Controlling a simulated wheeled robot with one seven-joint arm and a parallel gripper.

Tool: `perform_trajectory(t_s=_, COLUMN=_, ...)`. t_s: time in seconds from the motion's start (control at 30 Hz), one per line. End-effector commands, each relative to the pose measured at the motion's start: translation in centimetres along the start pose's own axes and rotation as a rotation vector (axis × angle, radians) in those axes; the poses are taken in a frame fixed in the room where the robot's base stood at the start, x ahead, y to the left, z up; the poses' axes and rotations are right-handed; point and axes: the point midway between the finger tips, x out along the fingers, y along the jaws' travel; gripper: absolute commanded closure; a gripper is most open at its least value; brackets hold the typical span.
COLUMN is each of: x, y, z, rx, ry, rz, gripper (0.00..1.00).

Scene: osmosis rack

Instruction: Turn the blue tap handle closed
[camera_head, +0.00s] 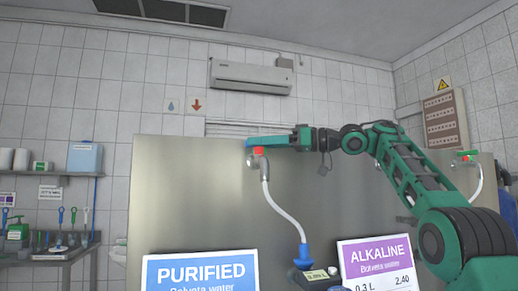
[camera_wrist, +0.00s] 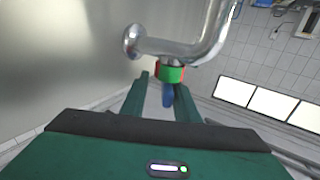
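The blue tap handle (camera_wrist: 168,95) shows in the wrist view under the chrome tap (camera_wrist: 180,47), below a green and red collar (camera_wrist: 171,73). My gripper (camera_wrist: 160,80) is open, with its two green fingers on either side of the handle. The handle lies nearer the right finger; I cannot tell whether they touch. In the head view my gripper (camera_head: 265,142) reaches from the right to the tap at the top of the steel panel. There the handle and the fingers overlap and are hard to tell apart. A red collar (camera_head: 259,151) shows just below them.
A white hose (camera_head: 283,212) hangs from this tap to a blue-topped fitting (camera_head: 304,252). The steel panel (camera_head: 190,200) stands close behind. PURIFIED (camera_head: 200,272) and ALKALINE (camera_head: 378,262) signs stand in front. Another tap with a green handle (camera_head: 467,154) is at the right.

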Motion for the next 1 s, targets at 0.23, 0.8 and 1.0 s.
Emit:
perform_trajectory(t_s=0.23, x=0.1, y=-0.3, z=0.0, rx=-0.002, ry=-0.001, rz=-0.006, gripper=0.71)
perform_trajectory(t_s=0.8, x=-5.2, y=-0.1, z=-0.1, rx=0.001, ry=-0.001, rz=-0.005, gripper=0.71)
perform_trajectory(t_s=1.0, x=-7.5, y=0.0, z=0.0, rx=0.000, ry=-0.001, rz=-0.004, gripper=0.71)
